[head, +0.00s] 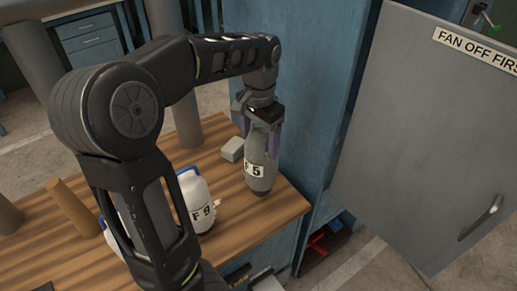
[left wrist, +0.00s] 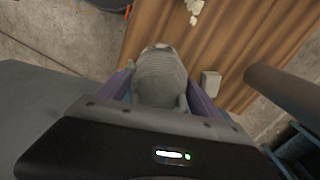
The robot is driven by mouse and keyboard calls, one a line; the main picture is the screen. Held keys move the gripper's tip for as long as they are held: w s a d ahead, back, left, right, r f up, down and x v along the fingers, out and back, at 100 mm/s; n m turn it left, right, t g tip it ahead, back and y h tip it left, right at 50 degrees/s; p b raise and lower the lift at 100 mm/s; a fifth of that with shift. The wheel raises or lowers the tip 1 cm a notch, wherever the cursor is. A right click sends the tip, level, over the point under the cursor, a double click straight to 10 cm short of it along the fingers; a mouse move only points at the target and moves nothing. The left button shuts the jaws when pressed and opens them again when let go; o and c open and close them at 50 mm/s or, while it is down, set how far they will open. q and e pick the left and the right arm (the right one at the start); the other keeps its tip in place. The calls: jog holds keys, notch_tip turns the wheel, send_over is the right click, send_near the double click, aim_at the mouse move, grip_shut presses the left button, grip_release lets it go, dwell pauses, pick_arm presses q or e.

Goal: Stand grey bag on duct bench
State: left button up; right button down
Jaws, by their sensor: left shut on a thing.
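The grey bag (head: 259,172), labelled F 5, is upright at the right end of the wooden-topped bench (head: 246,217). My left gripper (head: 262,132) is above it, shut on its upper part with a purple finger on each side. The left wrist view also shows the bag (left wrist: 160,80) between the fingers, over the bench top (left wrist: 227,40). I cannot tell whether the bag's base touches the wood. My right gripper is not in view.
A white jug (head: 195,200) with a blue handle, labelled F 9, and a small grey block (head: 233,149) are on the bench. A grey door (head: 440,130) reading FAN OFF FIRST stands at right, past the bench's end.

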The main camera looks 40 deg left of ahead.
pick_arm(q)
notch_tip(320, 180, down, 3)
jog(key=shift+r, duration=0.1)
jog(key=shift+f, duration=0.45)
jog(key=o, duration=0.9)
jog(key=shift+f, duration=0.2)
jog(key=o, duration=0.5)
jog(key=shift+r, duration=0.1)
